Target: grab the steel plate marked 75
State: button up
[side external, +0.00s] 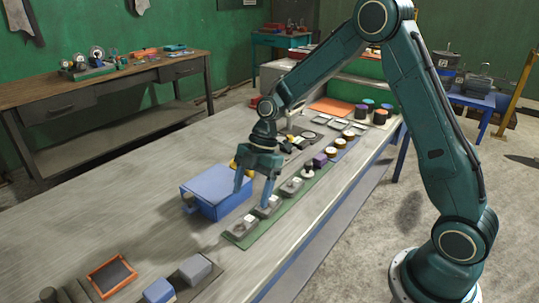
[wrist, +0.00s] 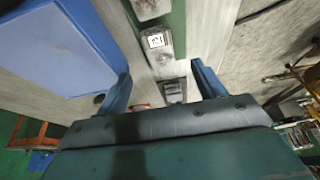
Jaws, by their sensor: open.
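Several steel plates with white labels lie in a row on a green strip (side external: 257,232). In the side view one plate (side external: 242,225) is at the near end, a second (side external: 269,207) is by my right finger, and a third (side external: 292,187) is farther along. Their numbers are too small to read there. In the wrist view a labelled steel plate (wrist: 165,52) lies beyond my fingers, roughly between them; I cannot read its number surely. My gripper (side external: 251,200) is open and empty above the row, fingers pointing down; it also shows in the wrist view (wrist: 161,72).
A blue box (side external: 213,195) stands close beside my gripper on the left; it fills the upper left of the wrist view (wrist: 60,45). Jars and blocks (side external: 320,160) line the strip farther back. An orange-rimmed tray (side external: 111,275) lies front left.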

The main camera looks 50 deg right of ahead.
aim_at(242, 224)
jog(key=shift+x, duration=1.3)
jog(key=shift+x, duration=2.6)
jog(key=c, duration=1.5)
jog(key=shift+o, duration=0.2)
jog(key=shift+w+r, duration=0.1)
jog(key=shift+r, duration=0.15)
notch_tip(242, 224, up, 20)
jog(key=shift+f, duration=0.15)
